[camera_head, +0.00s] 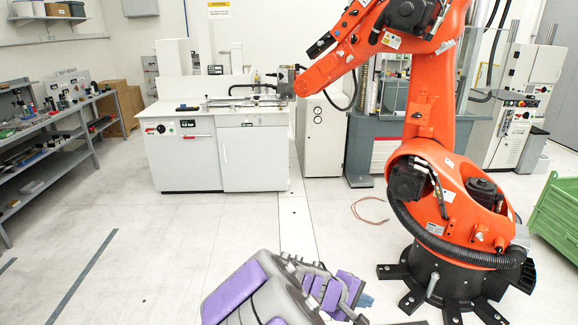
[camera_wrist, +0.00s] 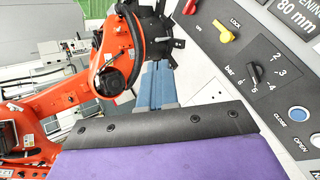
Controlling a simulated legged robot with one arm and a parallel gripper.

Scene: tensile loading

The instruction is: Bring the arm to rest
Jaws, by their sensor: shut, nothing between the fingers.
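My arm, grey with purple pads, is low at the bottom centre of the head view. My gripper (camera_head: 365,300) is at its right end, small and partly hidden by the wrist. In the wrist view the gripper (camera_wrist: 156,84) shows as two blue-grey fingers side by side. They are shut with nothing between them. The gripper is apart from the orange industrial robot (camera_head: 424,125), which stands to its right and behind it.
A control panel (camera_wrist: 250,45) with knobs and buttons fills the right of the wrist view. A white test bench (camera_head: 180,158) stands at the back, a shelf bench (camera_head: 75,125) at left, a green crate (camera_head: 560,210) at right. A thin cable (camera_head: 370,212) lies on the mostly clear floor.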

